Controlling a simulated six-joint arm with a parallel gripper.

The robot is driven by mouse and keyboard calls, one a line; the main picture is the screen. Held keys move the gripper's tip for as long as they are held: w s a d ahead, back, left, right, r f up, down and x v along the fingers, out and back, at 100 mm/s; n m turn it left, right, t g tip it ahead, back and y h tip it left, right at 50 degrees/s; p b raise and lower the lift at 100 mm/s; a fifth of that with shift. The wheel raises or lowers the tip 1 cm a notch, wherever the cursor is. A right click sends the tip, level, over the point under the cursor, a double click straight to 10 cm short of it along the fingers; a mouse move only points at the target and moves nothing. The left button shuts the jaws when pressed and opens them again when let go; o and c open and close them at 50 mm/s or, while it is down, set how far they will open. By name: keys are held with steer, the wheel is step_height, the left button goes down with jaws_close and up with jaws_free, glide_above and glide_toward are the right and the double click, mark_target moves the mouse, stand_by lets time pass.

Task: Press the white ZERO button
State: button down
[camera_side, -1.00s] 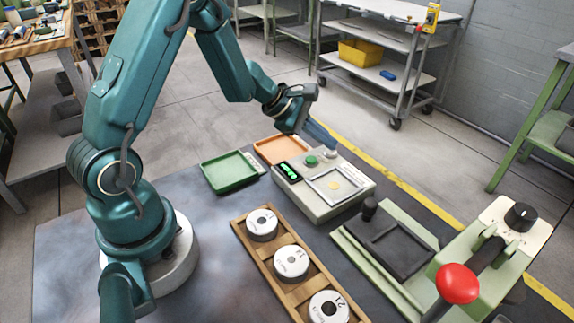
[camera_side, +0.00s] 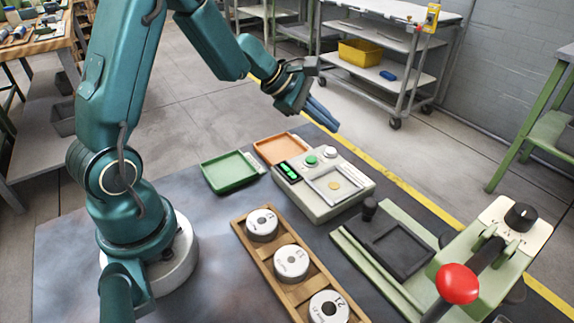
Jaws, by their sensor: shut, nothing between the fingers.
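The white ZERO button (camera_side: 330,152) is on the back right of the top of a pale scale box (camera_side: 320,207). A green button (camera_side: 311,160) sits just left of it, and a lit green display (camera_side: 289,171) is further left. A gold disc (camera_side: 334,185) lies on the scale's square plate. My gripper (camera_side: 331,124) is shut and empty. It is raised above and behind the scale, apart from the white button, with its fingers pointing down and to the right.
A green tray (camera_side: 229,187) and an orange tray (camera_side: 266,154) stand left of and behind the scale. A pale green press (camera_side: 395,290) with a red knob (camera_side: 457,283) is at the right.

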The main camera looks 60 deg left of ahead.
step_height(320, 180, up, 2)
stand_by(0.7)
steer(key=s+d+r+m+h, duration=0.1)
steer(key=s+d+r+m, duration=0.2)
steer(key=d+r+m, duration=0.45)
steer(key=s+d+r+m, duration=0.4)
steer(key=s+d+m, duration=0.2)
steer(key=s, duration=0.2)
steer(key=s+a+f+m+g+y, duration=0.1)
steer(key=s+a+f+m+y, duration=0.1)
steer(key=s, duration=0.4)
steer(key=s+a+f+m+g+y, duration=0.1)
steer(key=s+a+f+m+y, duration=0.1)
steer(key=s+a+f+m, duration=0.2)
steer(key=s+m, duration=0.2)
steer(key=shift+f+m+g+y, duration=0.15)
steer(key=shift+m+g+y, duration=0.2)
steer(key=shift+g+y, duration=0.05)
